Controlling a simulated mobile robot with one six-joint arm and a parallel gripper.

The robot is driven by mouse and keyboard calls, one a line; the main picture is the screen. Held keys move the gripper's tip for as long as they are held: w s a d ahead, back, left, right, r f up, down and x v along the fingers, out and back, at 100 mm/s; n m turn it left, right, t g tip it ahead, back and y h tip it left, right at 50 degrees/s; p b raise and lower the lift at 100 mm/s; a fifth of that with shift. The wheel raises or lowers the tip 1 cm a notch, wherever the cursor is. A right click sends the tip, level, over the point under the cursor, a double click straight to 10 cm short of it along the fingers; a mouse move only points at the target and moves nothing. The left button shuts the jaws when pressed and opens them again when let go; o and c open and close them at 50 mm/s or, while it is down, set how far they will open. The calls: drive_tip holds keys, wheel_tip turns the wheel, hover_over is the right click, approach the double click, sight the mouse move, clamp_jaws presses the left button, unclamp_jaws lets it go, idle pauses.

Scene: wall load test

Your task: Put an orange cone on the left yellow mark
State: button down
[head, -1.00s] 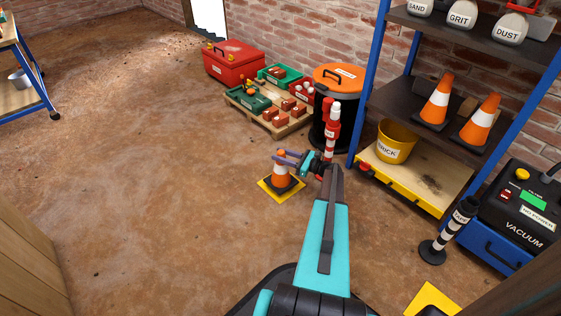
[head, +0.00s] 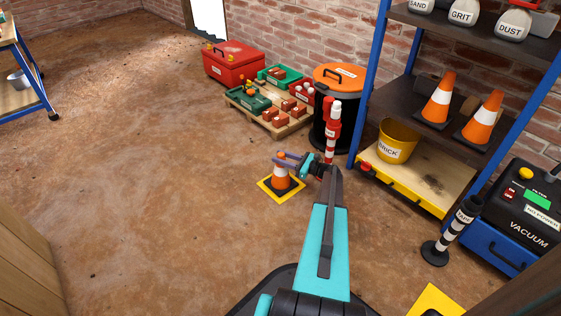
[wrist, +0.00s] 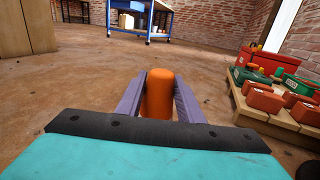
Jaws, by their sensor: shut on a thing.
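An orange cone (head: 281,174) with a white band and dark base stands upright over the left yellow mark (head: 266,188) on the floor. Yellow shows around its base; I cannot tell whether the base touches the mark. My gripper (head: 279,158) is shut around the cone's upper part. In the wrist view the cone's orange top (wrist: 159,94) sits between the two purple fingers. Another yellow mark (head: 434,301) lies at the bottom right, partly cut off by the frame. Two more orange cones (head: 438,101) stand on the shelf at right.
A pallet (head: 262,122) with green trays and bricks lies behind the cone, by a black bin (head: 327,128) with an orange lid. A red-and-white post stands right of my gripper. The shelf unit (head: 440,203) and vacuum (head: 512,224) are at right. Floor to the left is clear.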

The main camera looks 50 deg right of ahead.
drive_tip(key=shift+f, duration=0.3)
drive_tip(key=c, duration=1.2)
unclamp_jaws()
drive_tip(key=shift+r, duration=0.15)
drive_tip(key=shift+s+d, duration=0.1)
drive_tip(key=shift+s, duration=0.1)
drive_tip(key=p+v, duration=0.3)
drive_tip(key=v, duration=0.8)
drive_tip(key=shift+s+p, duration=0.3)
drive_tip(key=shift+s, duration=0.05)
